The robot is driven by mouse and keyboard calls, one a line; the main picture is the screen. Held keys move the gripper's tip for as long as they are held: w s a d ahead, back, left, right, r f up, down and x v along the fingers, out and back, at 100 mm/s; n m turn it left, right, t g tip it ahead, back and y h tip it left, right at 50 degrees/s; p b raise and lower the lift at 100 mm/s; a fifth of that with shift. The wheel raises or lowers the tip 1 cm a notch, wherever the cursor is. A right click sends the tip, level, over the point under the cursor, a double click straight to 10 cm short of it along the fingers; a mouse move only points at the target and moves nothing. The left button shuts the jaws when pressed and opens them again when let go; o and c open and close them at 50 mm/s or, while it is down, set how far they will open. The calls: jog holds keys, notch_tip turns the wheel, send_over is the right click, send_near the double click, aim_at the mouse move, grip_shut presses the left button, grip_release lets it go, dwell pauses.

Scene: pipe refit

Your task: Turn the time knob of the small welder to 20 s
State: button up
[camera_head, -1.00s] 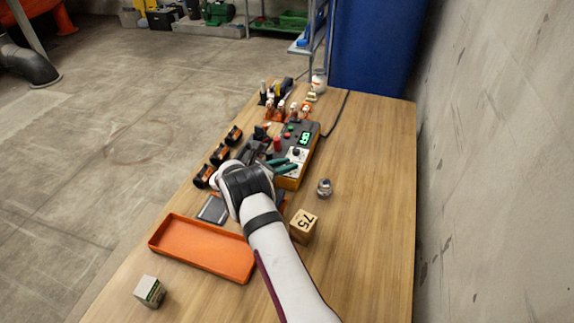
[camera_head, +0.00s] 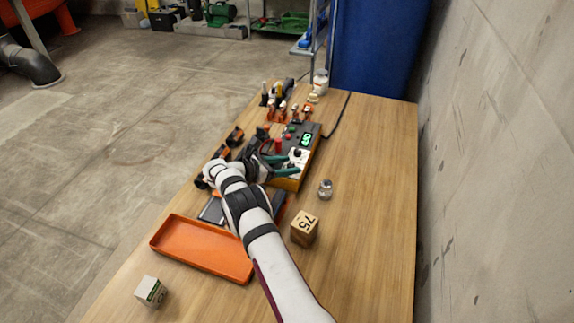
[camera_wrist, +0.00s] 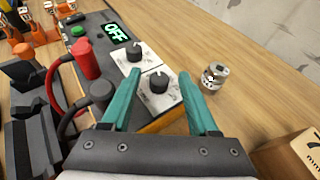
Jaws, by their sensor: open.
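The small welder (camera_head: 286,184) is a dark box with an orange lower body, standing on the bench. In the wrist view its display (camera_wrist: 115,32) reads OFF. Its top has two black knobs on white dial plates, a farther knob (camera_wrist: 134,50) and a nearer knob (camera_wrist: 158,82). The dial markings are too small to read, so I cannot tell which is the time knob. My gripper (camera_wrist: 159,75) has teal fingers, open and empty. In the wrist view they lie on either side of the nearer knob; contact is not visible. In the head view my gripper (camera_head: 284,165) is over the welder's near end.
Red (camera_wrist: 86,60) and black plugs with cables sit left of the knobs. A small metal fitting (camera_head: 325,190) and a wooden block marked 75 (camera_head: 304,230) stand to the right. An orange tray (camera_head: 200,248) lies in front. The right side of the bench is clear.

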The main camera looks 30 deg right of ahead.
jog(key=v, duration=1.5)
jog(key=shift+a, duration=0.4)
jog(key=shift+s+r, duration=0.15)
jog(key=s+d+r+n+t+y, duration=0.3)
jog(key=s+d+r+n+y, duration=0.1)
jog(key=d+r+n+y, duration=0.15)
jog(key=shift+y, duration=0.25)
jog(key=x, duration=1.5)
jog(key=shift+d+f, duration=0.1)
jog(key=shift+d, duration=0.4)
